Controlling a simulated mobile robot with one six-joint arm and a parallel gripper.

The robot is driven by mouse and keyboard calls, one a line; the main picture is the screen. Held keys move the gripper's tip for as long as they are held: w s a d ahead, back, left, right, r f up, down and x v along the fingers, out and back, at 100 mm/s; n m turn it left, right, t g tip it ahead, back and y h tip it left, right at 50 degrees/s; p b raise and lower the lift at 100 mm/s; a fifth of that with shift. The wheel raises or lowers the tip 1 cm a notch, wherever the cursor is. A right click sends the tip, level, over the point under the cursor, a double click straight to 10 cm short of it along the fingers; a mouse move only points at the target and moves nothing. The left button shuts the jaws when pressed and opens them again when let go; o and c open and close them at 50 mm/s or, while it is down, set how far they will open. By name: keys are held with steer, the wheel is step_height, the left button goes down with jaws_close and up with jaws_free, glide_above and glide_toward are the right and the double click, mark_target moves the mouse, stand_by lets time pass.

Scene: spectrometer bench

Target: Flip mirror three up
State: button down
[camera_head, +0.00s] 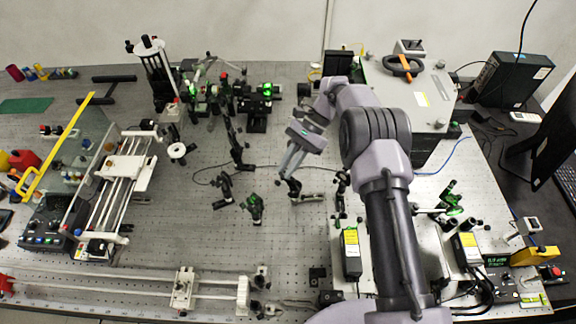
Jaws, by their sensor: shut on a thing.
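My gripper (286,174) reaches down from my arm over the middle of the perforated bench. Its fingers are close together on the top of a small dark optic mount (294,188). The mount stands on the bench with a flat dark foot (310,197) to its right. I cannot read a number on it, so I cannot tell for sure that it is mirror three. Whether its mirror is up or down is too small to tell, and the fingers partly hide it.
Two dark mounts, one (222,191) and one with green light (254,208), stand left of my gripper. A tall dark mount (342,187) stands to its right. A thin cable (212,168) lies behind. A large grey box (418,95) stands at the back right.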

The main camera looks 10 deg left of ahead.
steer(key=shift+f, duration=0.15)
steer(key=c, duration=1.4)
jaws_free()
steer(key=shift+c, duration=0.2)
steer(key=v, duration=0.7)
steer(key=shift+r, duration=0.2)
steer(key=shift+w+d, duration=0.1)
steer(key=shift+d, duration=0.05)
